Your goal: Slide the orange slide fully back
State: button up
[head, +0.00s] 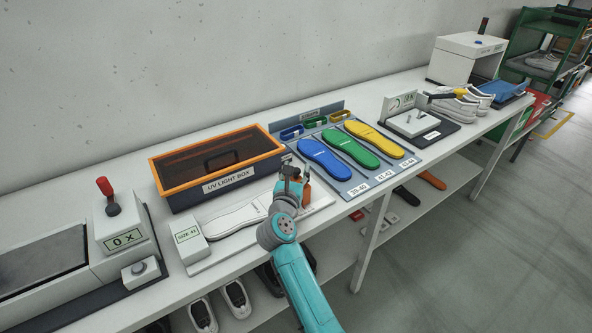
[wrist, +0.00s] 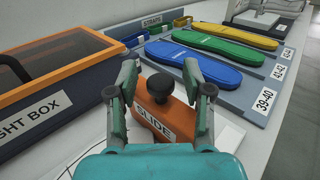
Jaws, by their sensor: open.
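The orange slide (wrist: 163,112) has a dark round knob (wrist: 160,86) on top and a label reading SLIDE. It sits at the right end of the white sizing board (head: 318,198), marked SIZE 41 at its left end; the slide also shows in the head view (head: 306,190), partly hidden by my gripper. In the wrist view my gripper (wrist: 166,82) is open, with one finger on each side of the slide and its knob. I cannot tell whether either finger touches it. A pale foot-shaped outline (head: 232,214) lies on the board to the left of the slide.
The orange-framed UV light box (head: 215,165) stands behind the board. A grey tray (head: 352,186) with blue, green and yellow insoles lies to the right. The counter box reading 0 X (head: 120,226) is at the left. A lower shelf holds shoes.

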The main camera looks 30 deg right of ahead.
jog(key=shift+w+d, duration=0.15)
grip_shut()
jog(key=shift+w+d, duration=0.1)
jog(key=shift+d, duration=3.05)
grip_release()
jog(key=shift+d, duration=0.15)
